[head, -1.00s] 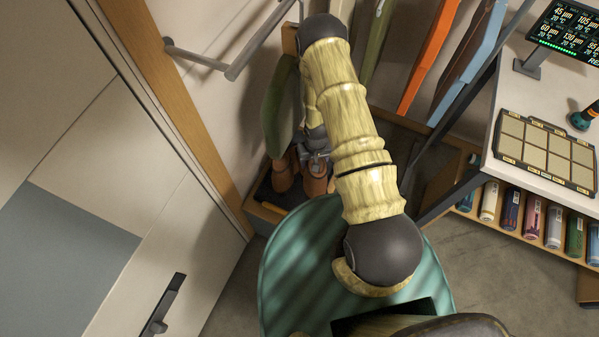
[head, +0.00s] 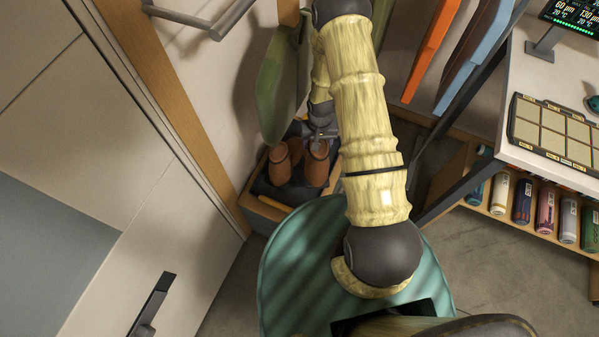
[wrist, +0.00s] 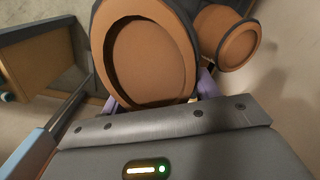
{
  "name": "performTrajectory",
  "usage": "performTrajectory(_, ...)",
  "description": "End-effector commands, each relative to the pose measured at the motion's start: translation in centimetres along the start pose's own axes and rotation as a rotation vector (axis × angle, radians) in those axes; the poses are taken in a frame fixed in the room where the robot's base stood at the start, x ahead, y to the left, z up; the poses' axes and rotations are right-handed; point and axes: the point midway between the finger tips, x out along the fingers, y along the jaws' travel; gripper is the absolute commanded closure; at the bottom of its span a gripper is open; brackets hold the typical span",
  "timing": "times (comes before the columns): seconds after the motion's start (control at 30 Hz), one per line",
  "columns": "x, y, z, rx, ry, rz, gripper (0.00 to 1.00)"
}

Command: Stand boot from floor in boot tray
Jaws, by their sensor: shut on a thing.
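Two brown boots show side by side at the boot tray. My gripper (head: 322,138) is shut on the right boot (head: 316,166) at its upper shaft. This boot looks upright, with its round opening (wrist: 150,62) large in the wrist view, between the purple fingers. I cannot tell whether its sole touches the tray. The other boot (head: 279,166) stands upright to its left and shows in the wrist view (wrist: 228,42). The boot tray (head: 262,208) has a wooden rim and dark inside, and sits on the floor against the wall. My arm hides its right part.
A green hanging item (head: 277,85) hangs close left of my gripper. Orange (head: 428,55) and blue (head: 474,60) panels hang to the right. A workbench (head: 540,85) with a shelf of several cans (head: 545,212) stands at right. A door (head: 120,170) is at left.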

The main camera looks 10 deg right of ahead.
Motion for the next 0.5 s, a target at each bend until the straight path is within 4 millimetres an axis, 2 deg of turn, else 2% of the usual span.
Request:
performTrajectory(0.03, 0.9, 0.1, -0.4, 0.015, 0.005, -0.001, 1.0)
performTrajectory(0.5, 1.6, 0.3, -1.6, 0.152, 0.004, -0.001, 1.0)
